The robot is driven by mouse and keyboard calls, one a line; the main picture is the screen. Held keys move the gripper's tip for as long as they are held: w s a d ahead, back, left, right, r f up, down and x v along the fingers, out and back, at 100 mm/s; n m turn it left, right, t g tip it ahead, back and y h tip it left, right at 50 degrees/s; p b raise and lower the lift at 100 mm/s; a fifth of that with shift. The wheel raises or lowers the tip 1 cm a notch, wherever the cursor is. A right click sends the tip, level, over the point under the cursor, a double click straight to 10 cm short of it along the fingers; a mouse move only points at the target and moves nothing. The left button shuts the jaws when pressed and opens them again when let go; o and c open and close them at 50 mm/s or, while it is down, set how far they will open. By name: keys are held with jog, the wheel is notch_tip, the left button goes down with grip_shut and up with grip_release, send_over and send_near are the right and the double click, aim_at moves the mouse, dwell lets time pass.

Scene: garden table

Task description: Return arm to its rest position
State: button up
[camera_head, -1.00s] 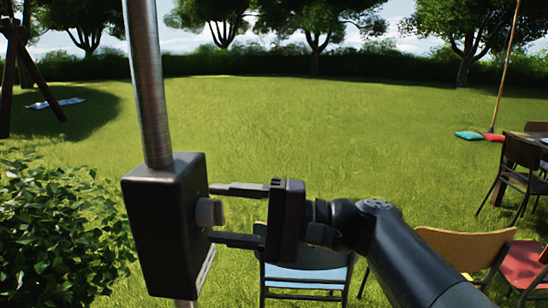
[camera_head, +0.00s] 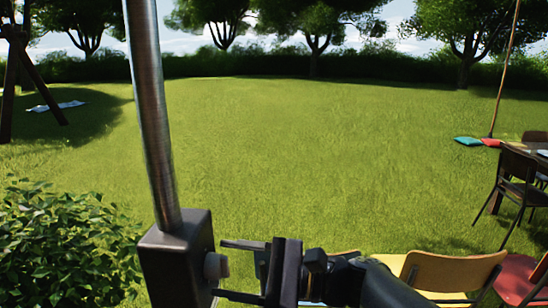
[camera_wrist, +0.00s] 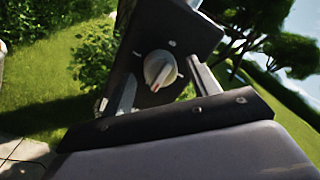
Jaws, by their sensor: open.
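My gripper (camera_head: 234,270) is at the lower middle of the head view, with its two fingers apart and pointing left. A black box (camera_head: 178,262) on a steel pole (camera_head: 153,110) stands just left of it. A pale round knob (camera_head: 215,265) sticks out of the box's right face, between the finger ends in the picture. The wrist view shows the knob (camera_wrist: 160,70) between the spread fingers, with gaps on both sides. I cannot tell whether a finger touches the box. My arm runs off the bottom right of the head view.
A yellow-backed chair (camera_head: 453,272) and a red chair (camera_head: 518,278) stand at the lower right, near a dark chair (camera_head: 520,180) beside the table. A leafy bush (camera_head: 65,245) fills the lower left. Open lawn (camera_head: 320,160) lies beyond.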

jog(key=shift+r+m+h+p, duration=0.1)
jog(key=shift+m+h+p, duration=0.2)
jog(key=shift+m+p, duration=5.35)
jog(key=shift+n, duration=0.25)
